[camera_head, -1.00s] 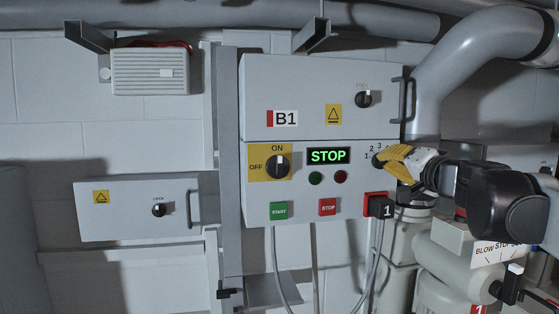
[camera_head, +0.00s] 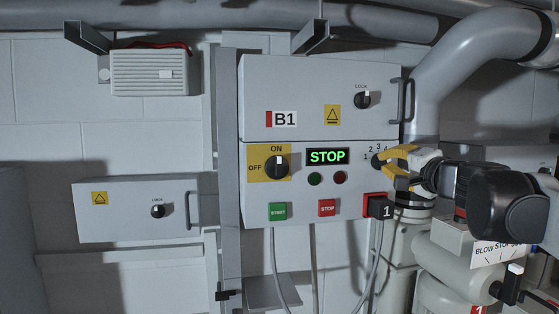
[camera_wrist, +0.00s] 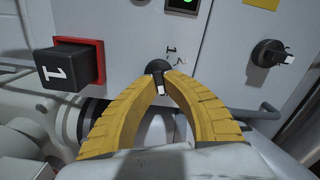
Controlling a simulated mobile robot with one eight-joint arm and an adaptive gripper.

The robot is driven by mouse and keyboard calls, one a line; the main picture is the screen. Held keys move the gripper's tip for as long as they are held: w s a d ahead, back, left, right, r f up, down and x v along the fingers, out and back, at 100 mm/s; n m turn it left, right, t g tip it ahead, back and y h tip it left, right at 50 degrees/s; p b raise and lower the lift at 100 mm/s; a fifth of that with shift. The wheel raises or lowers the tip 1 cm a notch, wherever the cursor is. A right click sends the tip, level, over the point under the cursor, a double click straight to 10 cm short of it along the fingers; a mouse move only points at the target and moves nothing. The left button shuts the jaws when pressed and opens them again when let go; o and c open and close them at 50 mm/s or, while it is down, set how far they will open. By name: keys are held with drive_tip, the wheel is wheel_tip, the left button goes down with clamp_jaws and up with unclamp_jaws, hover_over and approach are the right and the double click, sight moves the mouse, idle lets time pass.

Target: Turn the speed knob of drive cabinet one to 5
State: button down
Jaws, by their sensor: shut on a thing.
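A black block marked 1 (camera_head: 380,207) on a red plate juts out just below the knob. The display (camera_head: 328,156) reads STOP. The main switch (camera_head: 277,167) points to ON. START (camera_head: 278,211) and STOP (camera_head: 327,207) buttons sit below. A large pipe (camera_head: 470,60) runs at the right.

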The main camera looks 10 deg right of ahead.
drive_tip(key=c, duration=1.5)
unclamp_jaws()
drive_tip(key=s, duration=1.2)
drive_tip(key=shift+d, duration=0.2)
